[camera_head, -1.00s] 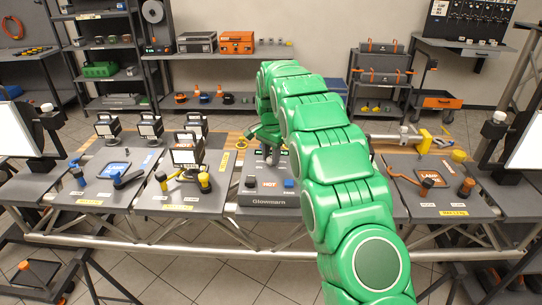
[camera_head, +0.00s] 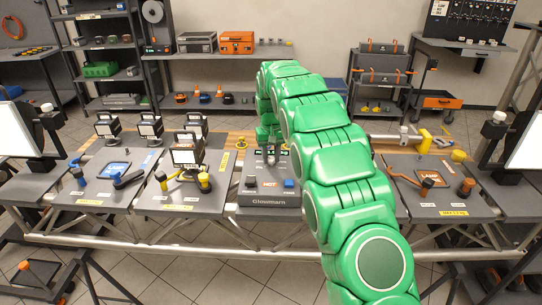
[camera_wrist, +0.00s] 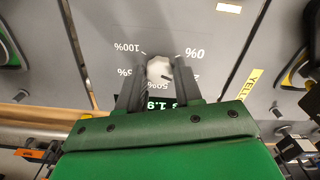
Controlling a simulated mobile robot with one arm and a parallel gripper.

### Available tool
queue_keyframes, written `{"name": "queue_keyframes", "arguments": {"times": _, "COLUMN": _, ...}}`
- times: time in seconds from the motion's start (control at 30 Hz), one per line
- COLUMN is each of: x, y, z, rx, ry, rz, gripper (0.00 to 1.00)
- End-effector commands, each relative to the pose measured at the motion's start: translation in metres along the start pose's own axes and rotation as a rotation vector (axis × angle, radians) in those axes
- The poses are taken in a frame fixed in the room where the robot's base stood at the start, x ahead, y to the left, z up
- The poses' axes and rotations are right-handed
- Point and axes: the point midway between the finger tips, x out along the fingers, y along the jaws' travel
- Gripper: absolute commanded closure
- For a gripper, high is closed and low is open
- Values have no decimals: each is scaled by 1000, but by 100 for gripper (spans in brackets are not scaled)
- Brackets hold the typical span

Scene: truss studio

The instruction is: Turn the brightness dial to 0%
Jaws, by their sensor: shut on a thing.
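The brightness dial (camera_wrist: 159,69) is a pale round knob on the grey control box (camera_head: 268,199). In the wrist view printed marks run around it, with 100% at upper left, 0% at upper right and 50% below. A small dark mark on the knob seems to face the lower right, between 50% and 25%. My gripper (camera_wrist: 160,62) has its two dark fingers on either side of the knob, shut on it. The 75% and 25% marks are partly hidden by the fingers. In the head view my gripper (camera_head: 270,158) is at the back of the box, and the dial is hard to make out.
Small lamps (camera_head: 188,152) stand to the left.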

Motion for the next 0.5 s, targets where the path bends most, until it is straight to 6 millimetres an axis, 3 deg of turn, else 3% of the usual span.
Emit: {"name": "queue_keyframes", "arguments": {"times": 0.5, "x": -1, "y": 1, "z": 0, "rx": -486, "ry": 2, "rz": 3, "gripper": 96}}
